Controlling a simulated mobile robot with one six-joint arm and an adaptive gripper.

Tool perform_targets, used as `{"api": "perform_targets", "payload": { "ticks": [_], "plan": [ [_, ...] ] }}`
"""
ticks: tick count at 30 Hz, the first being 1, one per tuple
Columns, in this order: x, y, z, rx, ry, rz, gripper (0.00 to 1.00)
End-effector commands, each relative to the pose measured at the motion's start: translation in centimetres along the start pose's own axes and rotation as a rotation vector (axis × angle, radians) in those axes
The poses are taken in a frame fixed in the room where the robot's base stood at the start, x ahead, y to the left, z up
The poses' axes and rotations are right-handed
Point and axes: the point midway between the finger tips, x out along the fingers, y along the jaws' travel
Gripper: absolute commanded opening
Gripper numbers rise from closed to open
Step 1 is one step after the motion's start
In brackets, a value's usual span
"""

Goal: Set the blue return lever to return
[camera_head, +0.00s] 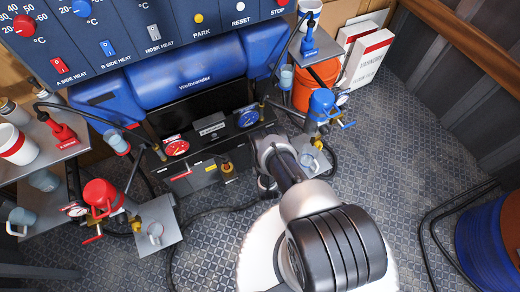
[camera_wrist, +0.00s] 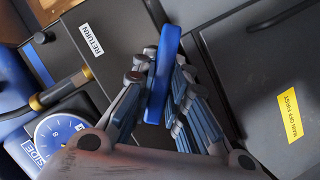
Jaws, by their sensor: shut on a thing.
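The blue return lever (camera_wrist: 163,62) is a flat blue bar in the middle of the wrist view. My gripper (camera_wrist: 160,85) is shut on it, with one finger on each side. A white RETURN label (camera_wrist: 91,39) is on the dark panel to the left of the lever in this view. In the head view my arm reaches to the front of the Weltbrander machine (camera_head: 195,82), right of the blue gauge (camera_head: 249,117), and hides the lever.
The blue gauge and a brass-fitted hose (camera_wrist: 60,90) lie close left of my gripper in the wrist view. A yellow "MAN OFF FIRST" label (camera_wrist: 290,115) is on a dark box at right. Blue pump (camera_head: 322,103) stands right of my arm, red pump (camera_head: 100,195) far left.

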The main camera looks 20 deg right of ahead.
Motion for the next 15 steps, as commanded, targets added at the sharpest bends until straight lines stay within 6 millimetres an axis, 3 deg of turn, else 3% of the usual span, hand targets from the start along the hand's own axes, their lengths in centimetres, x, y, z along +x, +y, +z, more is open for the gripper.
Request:
{"api": "perform_targets", "payload": {
  "ticks": [15],
  "plan": [
    [0.51,0.28,-0.28,-0.053,-0.002,0.024,0.00]
  ]
}}
